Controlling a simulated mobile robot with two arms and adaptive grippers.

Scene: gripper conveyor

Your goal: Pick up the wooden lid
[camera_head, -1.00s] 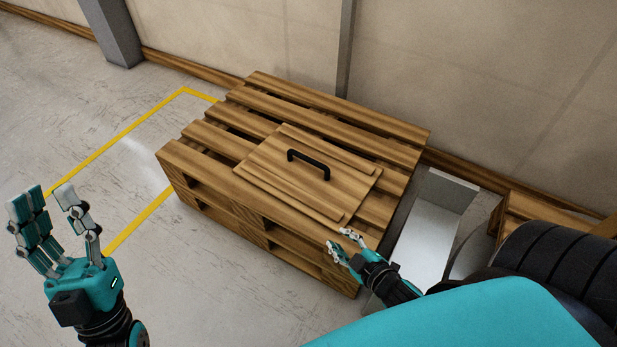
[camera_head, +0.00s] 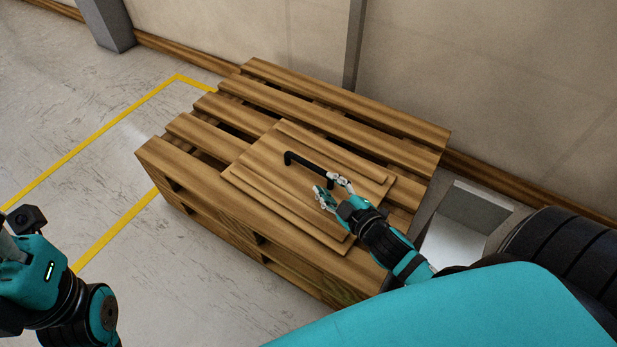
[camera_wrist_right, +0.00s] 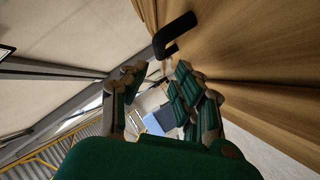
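The wooden lid (camera_head: 290,205) lies flat on top of the stacked pallets. Its black handle (camera_head: 300,160) stands up from the middle and also shows in the right wrist view (camera_wrist_right: 174,33). My right gripper (camera_head: 328,188) is over the lid, just at the near right end of the handle. Its fingers are apart and hold nothing; in the right wrist view the fingers (camera_wrist_right: 152,92) are spread with a gap between them, and the handle is beyond their tips. My left gripper is mostly cut off at the left edge, with only its hand body in the head view; its fingers are out of frame.
The pallet stack (camera_head: 205,205) stands against the wall. A light grey open bin (camera_head: 465,222) is at its right. Yellow floor tape (camera_head: 120,118) runs at the left, where the floor is clear. A grey post (camera_head: 354,50) stands at the wall behind.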

